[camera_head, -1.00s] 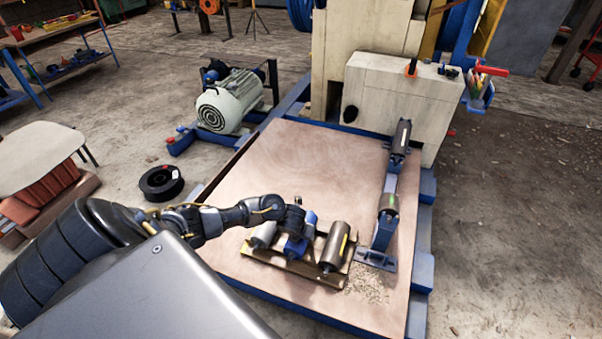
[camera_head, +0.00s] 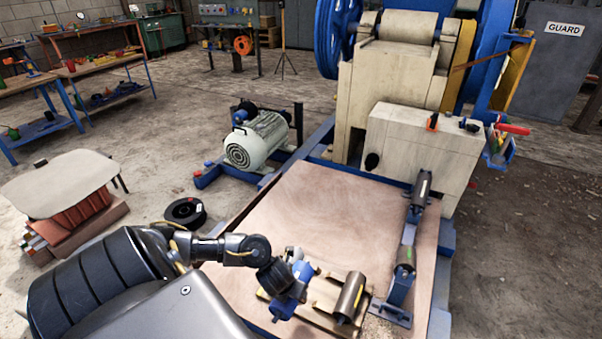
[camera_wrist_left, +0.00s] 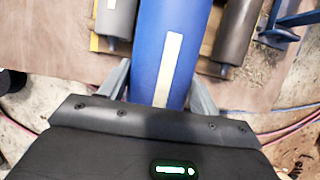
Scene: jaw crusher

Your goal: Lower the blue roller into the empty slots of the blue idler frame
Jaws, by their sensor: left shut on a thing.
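The blue roller (camera_wrist_left: 165,50), with a pale label strip, lies between the two fingers of my left gripper (camera_wrist_left: 159,85) in the left wrist view. In the head view it shows as blue parts (camera_head: 286,304) around my left gripper (camera_head: 284,284), which is shut on it and hides its middle. The blue idler frame (camera_head: 398,294) stands right of the tray. It carries a dark roller (camera_head: 419,193) at its far end and another (camera_head: 404,268) at its near end, with a gap between them. My right gripper is out of view.
The wooden tray (camera_head: 322,318) holds a brown roller (camera_head: 349,297); a grey roller (camera_wrist_left: 117,20) shows in the wrist view. The wooden deck (camera_head: 310,215) is clear behind the tray. The pale crusher body (camera_head: 400,150) stands at the back. A motor (camera_head: 256,140) stands left of the deck.

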